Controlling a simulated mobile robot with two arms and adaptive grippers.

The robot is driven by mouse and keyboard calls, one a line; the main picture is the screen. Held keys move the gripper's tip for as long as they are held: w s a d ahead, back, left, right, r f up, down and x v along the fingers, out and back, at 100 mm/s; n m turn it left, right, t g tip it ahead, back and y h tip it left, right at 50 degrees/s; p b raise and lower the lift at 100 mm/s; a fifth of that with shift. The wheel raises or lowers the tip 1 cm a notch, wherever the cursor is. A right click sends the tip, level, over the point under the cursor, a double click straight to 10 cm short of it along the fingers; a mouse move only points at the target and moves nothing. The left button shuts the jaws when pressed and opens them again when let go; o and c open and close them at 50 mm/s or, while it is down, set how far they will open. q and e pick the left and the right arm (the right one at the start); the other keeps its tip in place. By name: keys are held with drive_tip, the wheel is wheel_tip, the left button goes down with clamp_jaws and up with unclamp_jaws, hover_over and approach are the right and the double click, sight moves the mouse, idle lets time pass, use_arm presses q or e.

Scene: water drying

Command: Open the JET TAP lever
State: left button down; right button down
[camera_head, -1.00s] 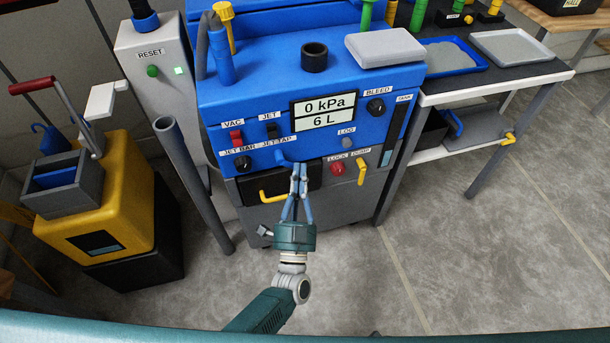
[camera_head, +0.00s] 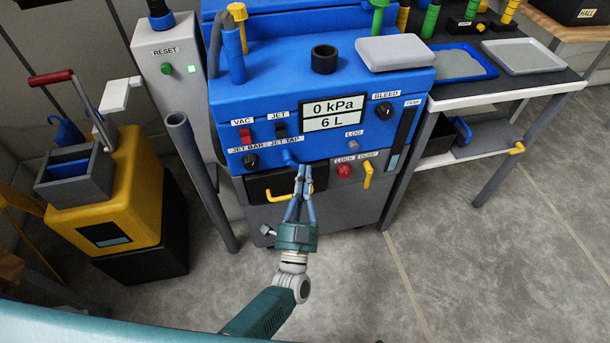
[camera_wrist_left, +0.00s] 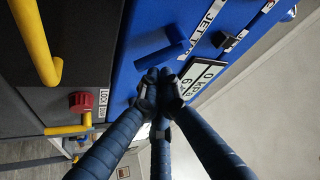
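The JET TAP lever (camera_head: 289,158) is a short blue handle on the blue machine's front, under the JET TAP label (camera_head: 284,141). It also shows as a blue bar in the left wrist view (camera_wrist_left: 160,55), slanting out from the panel. My left gripper (camera_head: 304,172) is just right of the lever and slightly below it in the head view. Its blue fingers come together at the tips. In the left wrist view the tips (camera_wrist_left: 161,86) are close beside the lever, with nothing seen between them. Whether they touch the lever is unclear. My right gripper is not in view.
A dark drawer with a yellow handle (camera_head: 275,203) lies below the lever. The red LOCK knob (camera_head: 344,171) and yellow DUMP lever (camera_head: 367,174) are to the right. The black JET BAR knob (camera_head: 250,160) is to the left. The display (camera_head: 333,114) reads 0 kPa, 6 L.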

use_arm(q)
drive_tip(key=shift+a, duration=0.1)
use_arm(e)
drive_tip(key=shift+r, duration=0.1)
use_arm(q)
drive_tip(key=shift+a+f+m+h, duration=0.15)
drive_tip(key=shift+m+h, duration=0.25)
drive_tip(key=shift+m, duration=0.3)
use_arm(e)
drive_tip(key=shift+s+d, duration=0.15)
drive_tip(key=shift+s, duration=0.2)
use_arm(q)
drive_tip(key=shift+s, duration=0.1)
drive_tip(key=v, duration=1.1)
drive_tip(key=shift+s, duration=0.45)
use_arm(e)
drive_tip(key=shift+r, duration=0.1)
